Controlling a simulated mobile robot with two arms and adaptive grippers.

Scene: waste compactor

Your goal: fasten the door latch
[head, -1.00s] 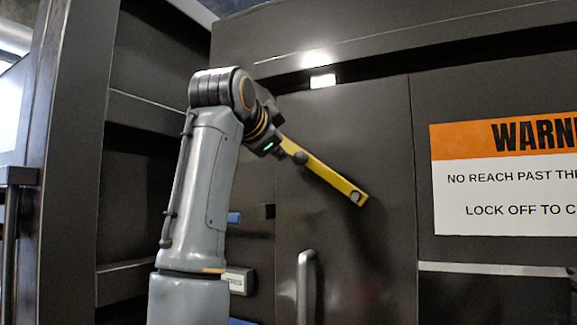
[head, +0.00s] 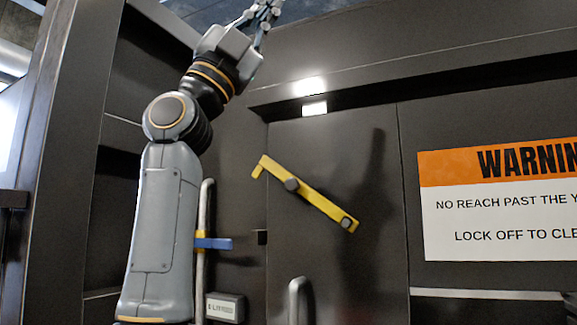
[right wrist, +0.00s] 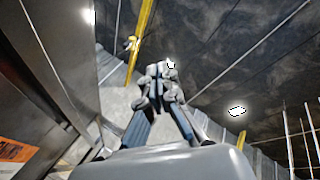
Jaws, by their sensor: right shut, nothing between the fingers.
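The door latch is a yellow bar (head: 320,207) on the dark door (head: 340,270) in the head view. It turns on a dark round pivot and lies tilted, its hooked end at upper left and its other end at lower right. A small dark block (head: 261,237) sits at the door's left edge, below the hooked end and apart from it. My right gripper (head: 265,10) is raised above and left of the latch, pointing up, clear of it. In the right wrist view its fingers (right wrist: 160,72) are shut and empty against the ceiling. My left gripper is not in view.
A vertical door handle (head: 300,302) stands below the latch. A pipe with a blue lever (head: 213,243) and a small labelled box (head: 225,307) are left of the door. A warning sign (head: 500,200) is at right. A ledge (head: 420,70) runs above the door.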

